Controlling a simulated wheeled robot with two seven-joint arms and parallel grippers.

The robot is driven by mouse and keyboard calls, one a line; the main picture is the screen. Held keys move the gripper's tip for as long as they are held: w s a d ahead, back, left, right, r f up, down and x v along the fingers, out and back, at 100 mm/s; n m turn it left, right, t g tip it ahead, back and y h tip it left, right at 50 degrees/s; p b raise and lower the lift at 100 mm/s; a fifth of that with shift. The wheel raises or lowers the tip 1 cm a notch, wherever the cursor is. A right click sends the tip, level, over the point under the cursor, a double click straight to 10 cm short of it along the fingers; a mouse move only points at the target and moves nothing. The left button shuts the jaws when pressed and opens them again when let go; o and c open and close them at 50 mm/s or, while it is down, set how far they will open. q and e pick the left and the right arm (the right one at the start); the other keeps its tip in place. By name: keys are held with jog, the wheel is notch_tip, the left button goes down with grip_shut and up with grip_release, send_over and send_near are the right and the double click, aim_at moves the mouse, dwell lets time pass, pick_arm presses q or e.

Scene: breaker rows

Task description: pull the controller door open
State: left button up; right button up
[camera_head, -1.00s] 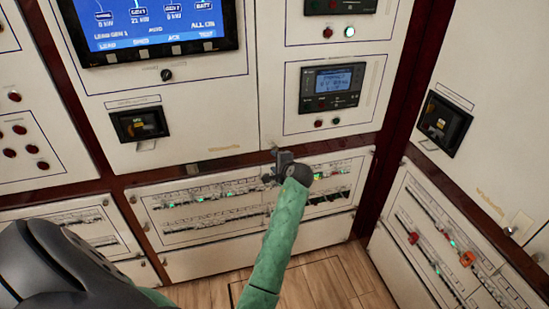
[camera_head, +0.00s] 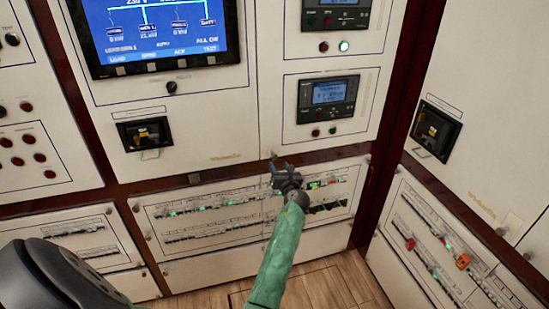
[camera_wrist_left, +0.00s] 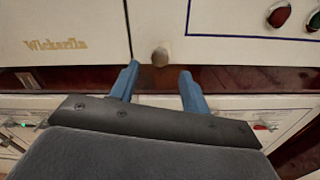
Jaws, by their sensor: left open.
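The controller door (camera_head: 273,105) is the pale panel carrying a small controller display (camera_head: 328,95). It looks shut. My left gripper (camera_head: 284,168) is just below the knob in the head view. In the left wrist view its two blue fingers (camera_wrist_left: 158,77) are apart, pointing at the panel, with the knob between and just beyond their tips. Nothing is held. My right gripper is not in view.
A panel with a large blue screen (camera_head: 160,30) adjoins on the left. Breaker rows (camera_head: 200,222) lie below, behind my left arm. A side wall with a black switch (camera_head: 435,130) stands at the right. Wooden floor (camera_head: 325,287) shows below.

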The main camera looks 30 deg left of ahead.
aim_at(275, 158)
pick_arm(q)
jog(key=p+x, duration=0.1)
jog(key=x, duration=0.5)
jog(key=shift+p, duration=0.35)
jog(key=shift+w+a+f, duration=0.1)
jog(key=shift+w+a, duration=0.35)
jog(key=shift+a, duration=0.05)
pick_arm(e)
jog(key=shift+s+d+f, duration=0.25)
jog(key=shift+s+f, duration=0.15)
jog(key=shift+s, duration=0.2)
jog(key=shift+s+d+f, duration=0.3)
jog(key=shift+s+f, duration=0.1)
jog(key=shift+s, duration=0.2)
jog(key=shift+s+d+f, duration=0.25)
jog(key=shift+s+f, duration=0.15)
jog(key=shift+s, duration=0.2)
pick_arm(q)
jog(key=shift+c, duration=0.2)
grip_shut()
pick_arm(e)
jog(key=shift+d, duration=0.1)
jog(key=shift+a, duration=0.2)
